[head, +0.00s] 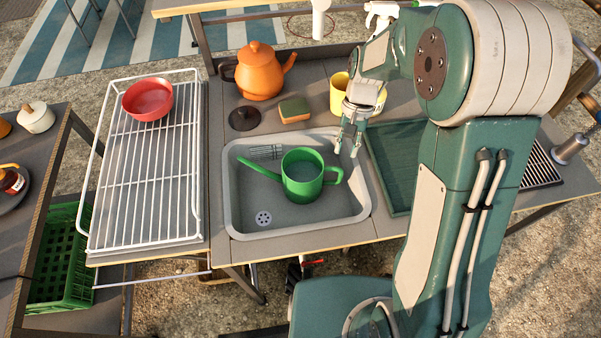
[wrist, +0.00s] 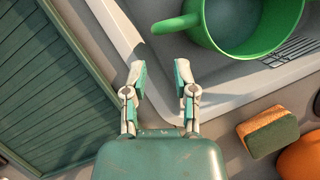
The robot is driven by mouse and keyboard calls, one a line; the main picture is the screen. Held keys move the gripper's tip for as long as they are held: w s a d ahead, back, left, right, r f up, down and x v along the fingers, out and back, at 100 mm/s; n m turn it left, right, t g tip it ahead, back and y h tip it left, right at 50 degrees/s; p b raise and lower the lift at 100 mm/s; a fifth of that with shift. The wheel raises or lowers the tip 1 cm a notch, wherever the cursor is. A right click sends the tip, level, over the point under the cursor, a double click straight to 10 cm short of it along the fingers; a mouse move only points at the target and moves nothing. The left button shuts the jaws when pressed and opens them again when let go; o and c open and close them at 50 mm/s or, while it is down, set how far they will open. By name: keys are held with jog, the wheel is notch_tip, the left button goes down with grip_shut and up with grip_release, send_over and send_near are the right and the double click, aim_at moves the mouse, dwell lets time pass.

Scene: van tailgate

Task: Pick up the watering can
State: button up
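The green watering can (head: 302,177) stands upright in the grey sink basin (head: 245,211), its spout toward the left and its handle toward the right. In the wrist view the watering can (wrist: 240,28) shows at the top right, with its handle (wrist: 177,24) pointing left. My gripper (head: 347,148) is above the right back rim of the sink, near the handle and apart from it. In the wrist view my gripper (wrist: 161,80) has its two fingers spread with nothing between them.
An orange teapot (head: 262,72), a sponge (head: 294,109), a dark lid (head: 244,118) and a yellow mug (head: 341,92) stand behind the sink. A green ribbed tray (head: 392,165) lies right of it. A white rack (head: 150,190) with a red bowl (head: 148,99) is at left.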

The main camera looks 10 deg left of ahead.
aim_at(340, 175)
jog(key=x, duration=0.8)
jog(key=shift+s+f, duration=0.1)
jog(key=shift+f, duration=0.05)
jog(key=shift+c, duration=0.4)
grip_shut()
